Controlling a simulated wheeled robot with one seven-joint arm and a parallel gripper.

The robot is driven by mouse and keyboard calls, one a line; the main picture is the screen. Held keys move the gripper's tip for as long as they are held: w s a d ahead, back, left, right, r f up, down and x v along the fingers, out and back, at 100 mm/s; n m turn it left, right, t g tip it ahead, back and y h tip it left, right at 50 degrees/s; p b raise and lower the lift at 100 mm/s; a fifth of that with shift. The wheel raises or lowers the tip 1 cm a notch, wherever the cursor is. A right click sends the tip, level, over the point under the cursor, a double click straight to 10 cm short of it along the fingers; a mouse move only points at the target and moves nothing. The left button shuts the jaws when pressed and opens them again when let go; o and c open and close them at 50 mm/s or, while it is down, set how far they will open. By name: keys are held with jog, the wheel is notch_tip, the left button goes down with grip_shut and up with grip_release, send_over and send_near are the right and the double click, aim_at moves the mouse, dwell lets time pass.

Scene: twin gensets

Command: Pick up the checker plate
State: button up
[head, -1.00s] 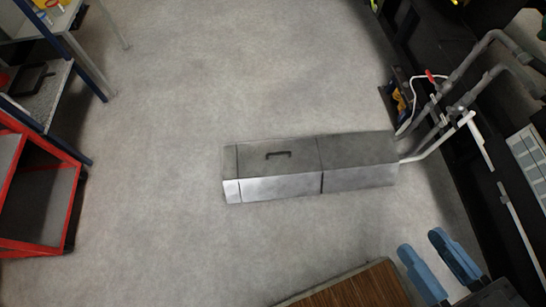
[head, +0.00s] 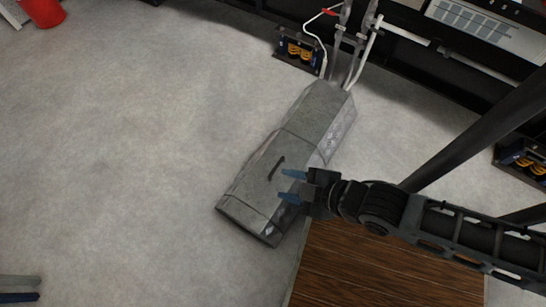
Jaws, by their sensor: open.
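The checker plate appears to be the grey metal lid section (head: 252,186) with a dark bar handle (head: 276,168), on the near part of a long, low grey housing on the floor. Nothing is between the fingers. I cannot tell how high above the lid they are.
The housing's farther section (head: 318,112) leads to grey pipes (head: 352,60) and a white cable by a dark frame. Yellow-and-black parts (head: 300,50) stand beside them. A red bucket (head: 42,12) is at far left. The floor left of the housing is clear.

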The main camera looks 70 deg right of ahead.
jog(key=w+d+f+n+g+b, duration=0.2)
jog(key=w+f+b, duration=0.15)
jog(key=f, duration=0.95)
jog(key=n+g+y+b, duration=0.2)
jog(key=n+g+b, duration=0.7)
jog(key=b, duration=0.3)
send_over(277, 166)
jog(key=f, duration=2.6)
jog(key=shift+w+a+f, duration=0.1)
jog(key=shift+w+a, duration=0.25)
jog(key=shift+d+f+b, duration=0.15)
jog(key=shift+f+b, duration=0.05)
jog(key=shift+b, duration=0.15)
jog(key=f+b, duration=0.1)
jog(key=f, duration=0.1)
jog(key=f+b, duration=0.2)
jog(key=f, duration=0.1)
jog(key=f+b, duration=0.1)
jog(key=f, duration=0.1)
jog(key=shift+s+d+f+b, duration=0.2)
jog(key=shift+s+d+b, duration=0.05)
jog(key=shift+b, duration=0.05)
jog(key=shift+r, duration=0.1)
jog(key=shift+c, duration=0.4)
grip_shut()
